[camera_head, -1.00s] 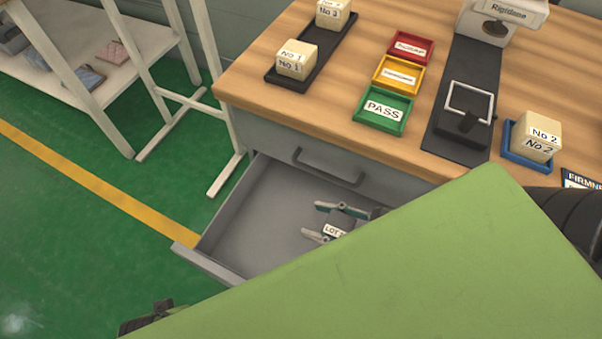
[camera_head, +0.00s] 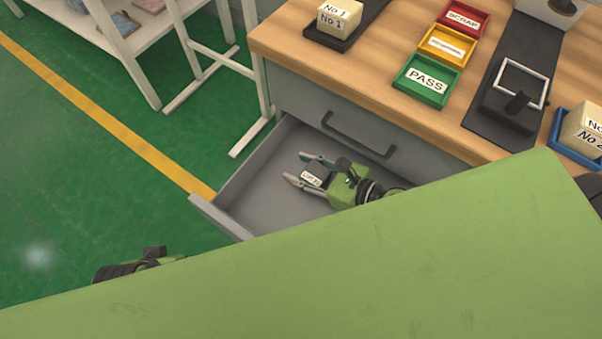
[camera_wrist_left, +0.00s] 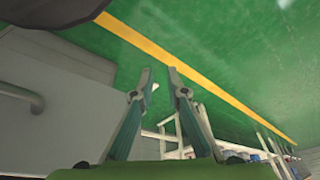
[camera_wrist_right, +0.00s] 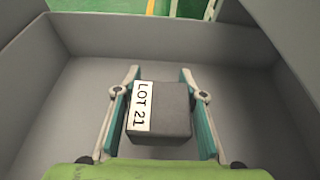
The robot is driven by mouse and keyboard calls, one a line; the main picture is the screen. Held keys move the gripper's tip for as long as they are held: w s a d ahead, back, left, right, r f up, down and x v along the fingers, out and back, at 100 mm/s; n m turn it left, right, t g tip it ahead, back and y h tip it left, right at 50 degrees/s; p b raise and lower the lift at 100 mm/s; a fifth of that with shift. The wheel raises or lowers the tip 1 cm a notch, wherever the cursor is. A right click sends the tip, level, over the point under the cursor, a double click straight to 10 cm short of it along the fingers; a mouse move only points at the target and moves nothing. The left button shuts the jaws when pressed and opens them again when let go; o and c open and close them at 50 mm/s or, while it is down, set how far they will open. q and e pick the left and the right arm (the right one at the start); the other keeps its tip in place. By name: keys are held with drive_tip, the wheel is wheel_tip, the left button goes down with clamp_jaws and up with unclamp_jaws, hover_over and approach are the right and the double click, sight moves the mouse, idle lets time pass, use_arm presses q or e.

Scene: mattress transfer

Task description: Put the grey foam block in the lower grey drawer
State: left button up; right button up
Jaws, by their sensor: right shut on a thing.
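The grey foam block (camera_wrist_right: 172,112), with a white LOT 21 label, is between the fingers of my right gripper (camera_wrist_right: 160,76). In the head view my right gripper (camera_head: 297,168) is over the open lower grey drawer (camera_head: 238,192), shut on the block (camera_head: 312,180). In the right wrist view the drawer walls surround the block; whether it touches the floor of the drawer I cannot tell. My left gripper (camera_wrist_left: 161,78) is open and empty, its fingers apart, beside the drawer's outside and above the green floor.
A closed upper drawer (camera_head: 372,128) is above the open one. The wooden bench (camera_head: 380,35) holds trays, a black fixture (camera_head: 515,95) and cream blocks (camera_head: 340,16). A white rack (camera_head: 140,55) stands at left. Green floor (camera_head: 75,190) is clear.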

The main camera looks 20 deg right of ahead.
drive_tip(key=f+b, duration=0.1)
drive_tip(key=f, duration=0.1)
drive_tip(key=f+b, duration=0.1)
drive_tip(key=f, duration=0.1)
drive_tip(key=shift+w+a+b, duration=0.1)
drive_tip(key=shift+w+b, duration=0.15)
drive_tip(key=shift+b, duration=0.1)
drive_tip(key=shift+r, duration=0.15)
drive_tip(key=o, duration=1)
